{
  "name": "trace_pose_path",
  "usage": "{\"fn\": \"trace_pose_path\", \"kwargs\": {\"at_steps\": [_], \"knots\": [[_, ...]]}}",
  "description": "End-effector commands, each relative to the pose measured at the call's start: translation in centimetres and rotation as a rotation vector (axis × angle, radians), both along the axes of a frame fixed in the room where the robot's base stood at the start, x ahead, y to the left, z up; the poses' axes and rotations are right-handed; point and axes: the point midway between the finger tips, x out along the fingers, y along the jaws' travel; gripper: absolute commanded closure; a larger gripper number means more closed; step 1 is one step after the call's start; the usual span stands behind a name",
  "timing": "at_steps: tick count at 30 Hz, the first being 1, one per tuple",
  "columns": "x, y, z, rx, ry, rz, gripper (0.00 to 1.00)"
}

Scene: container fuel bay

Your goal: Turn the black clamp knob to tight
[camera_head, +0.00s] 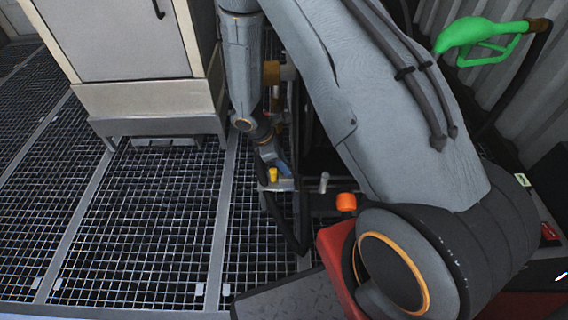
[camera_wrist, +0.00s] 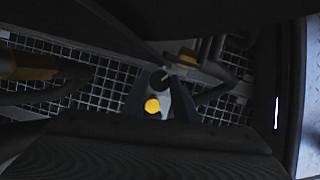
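My gripper (camera_wrist: 160,98) points down at the pump fittings in the wrist view, its two dark fingers apart. A dark round knob (camera_wrist: 158,81), which looks like the black clamp knob, shows between and just beyond the fingers. I cannot tell whether they touch it. A yellow round cap (camera_wrist: 152,105) lies in the gap nearer the camera. In the head view my gripper (camera_head: 272,155) is low beside the yellow cap (camera_head: 273,174), and the black knob cannot be made out there behind the arm and fittings.
An orange knob (camera_head: 346,202) and a grey post (camera_head: 324,182) stand right of the yellow cap. A black hose (camera_head: 284,235) hangs down below. A beige cabinet (camera_head: 145,100) stands at left on the grating floor (camera_head: 150,225). A green nozzle (camera_head: 485,40) hangs at upper right.

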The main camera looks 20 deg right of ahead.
Motion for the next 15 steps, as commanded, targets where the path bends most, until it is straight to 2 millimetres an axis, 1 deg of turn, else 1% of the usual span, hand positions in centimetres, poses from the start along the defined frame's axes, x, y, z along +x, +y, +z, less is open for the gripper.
{"fn": "trace_pose_path", "kwargs": {"at_steps": [1,3,11,15], "knots": [[0.0,0.0,0.01,0.0,0.0,0.0,0.84],[0.0,0.0,0.01,0.0,0.0,0.0,0.95],[-0.04,0.03,0.03,0.0,0.0,0.026,0.96],[-0.15,0.03,0.06,0.0,0.002,0.085,0.96]]}}
